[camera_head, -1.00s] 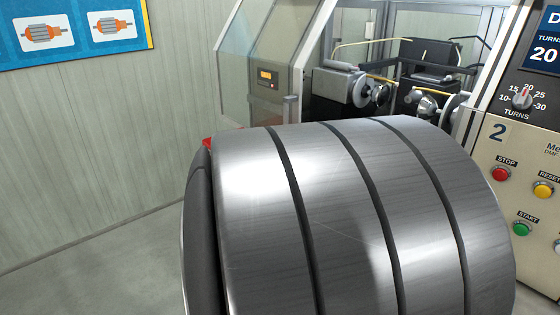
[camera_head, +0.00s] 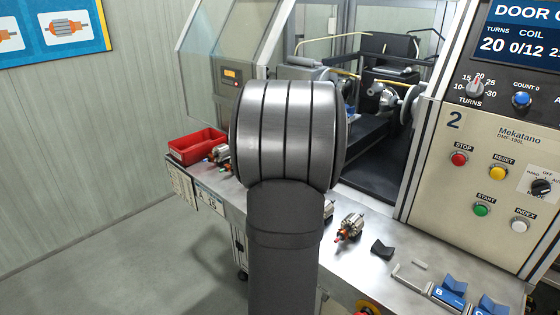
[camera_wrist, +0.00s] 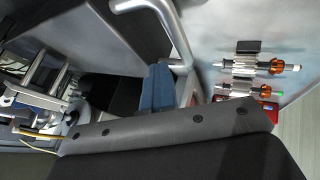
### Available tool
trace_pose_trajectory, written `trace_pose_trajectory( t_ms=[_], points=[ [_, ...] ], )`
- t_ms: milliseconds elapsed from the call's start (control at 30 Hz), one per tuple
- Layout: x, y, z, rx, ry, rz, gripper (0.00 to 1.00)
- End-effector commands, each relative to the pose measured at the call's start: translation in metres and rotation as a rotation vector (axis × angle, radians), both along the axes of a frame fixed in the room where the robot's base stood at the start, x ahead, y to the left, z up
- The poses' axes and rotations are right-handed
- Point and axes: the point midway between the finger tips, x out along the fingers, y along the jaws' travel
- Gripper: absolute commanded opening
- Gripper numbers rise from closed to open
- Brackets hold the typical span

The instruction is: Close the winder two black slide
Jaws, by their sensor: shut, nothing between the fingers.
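Winder two is the cream machine (camera_head: 520,150) marked 2 at the right in the head view. Its screen (camera_head: 520,30) starts with "DOOR O", then cuts off. The front is open onto a dark interior (camera_head: 375,165). I cannot tell which dark part is the black slide; my arm blocks part of the opening. My gripper is hidden behind my arm in the head view. In the wrist view, my blue gripper fingers (camera_wrist: 158,86) are together and empty. A bent silver handle (camera_wrist: 173,25) beside a dark panel (camera_wrist: 112,42) lies just beyond them; I see no grip on it.
A glazed guard (camera_head: 228,72) stands left of the opening. A red bin (camera_head: 197,145) and an armature (camera_head: 349,227) sit on the metal bench (camera_head: 290,220). Blue V-blocks (camera_head: 450,290) are at front right. Armatures (camera_wrist: 262,66) also show in the wrist view.

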Motion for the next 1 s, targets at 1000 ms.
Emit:
trace_pose_trajectory(
  t_ms=[1000],
  points=[
    [0.089,-0.089,0.001,-0.003,-0.005,-0.001,0.00]
  ],
)
